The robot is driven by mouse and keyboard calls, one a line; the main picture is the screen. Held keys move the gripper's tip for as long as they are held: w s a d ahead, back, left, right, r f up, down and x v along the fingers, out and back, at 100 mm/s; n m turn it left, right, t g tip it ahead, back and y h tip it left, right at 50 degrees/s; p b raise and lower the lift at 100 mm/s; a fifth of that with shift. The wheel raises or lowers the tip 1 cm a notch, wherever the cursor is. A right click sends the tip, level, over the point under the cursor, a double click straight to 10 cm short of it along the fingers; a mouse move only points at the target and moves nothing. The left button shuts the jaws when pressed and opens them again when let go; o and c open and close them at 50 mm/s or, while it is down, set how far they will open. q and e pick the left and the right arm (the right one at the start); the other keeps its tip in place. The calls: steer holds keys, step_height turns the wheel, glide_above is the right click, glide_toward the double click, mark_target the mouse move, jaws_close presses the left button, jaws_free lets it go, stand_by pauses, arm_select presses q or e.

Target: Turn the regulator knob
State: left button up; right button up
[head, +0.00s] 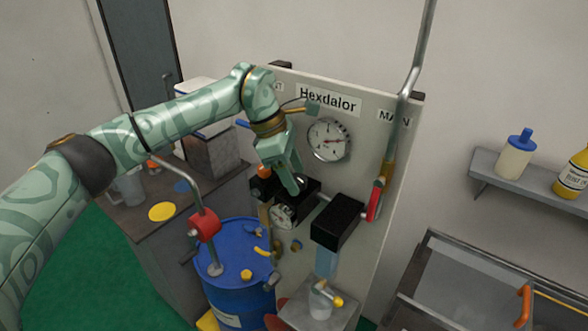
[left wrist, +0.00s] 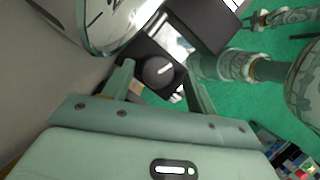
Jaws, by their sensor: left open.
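The regulator knob (left wrist: 158,72) is black and round with a white mark, and shows between my fingers in the left wrist view. It sits on a dark block under the large round gauge (head: 329,139). In the head view my gripper hides the knob, but the black regulator body (head: 311,190) shows on the panel (head: 370,130) labelled Hexdalor. My left gripper (head: 291,187) is open, pointing down at the regulator, with a finger on each side of the knob in the wrist view. I cannot tell whether the fingers touch it.
A pipe with a red lever (head: 374,203) runs down the panel's right side. A blue drum (head: 238,285) with a red pump (head: 204,225) stands below left. A shelf (head: 520,185) with bottles hangs right.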

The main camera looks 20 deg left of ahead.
arm_select(q)
steer(key=shift+w+d+f, duration=0.1)
steer(key=shift+f, duration=0.15)
steer(key=shift+w, duration=0.15)
steer(key=c, duration=1)
steer(key=shift+f+n+t+b, duration=0.15)
steer(key=shift+n+t+b, duration=0.15)
steer(key=shift+n+b, duration=0.55)
steer(key=shift+n+t+y+b, duration=0.3)
steer(key=shift+n+t+b, duration=0.1)
steer(key=shift+n, duration=0.75)
steer(key=shift+r, duration=0.2)
arm_select(e)
steer(key=shift+s+f, duration=0.9)
steer(key=shift+f, duration=0.3)
arm_select(q)
steer(key=o, duration=1)
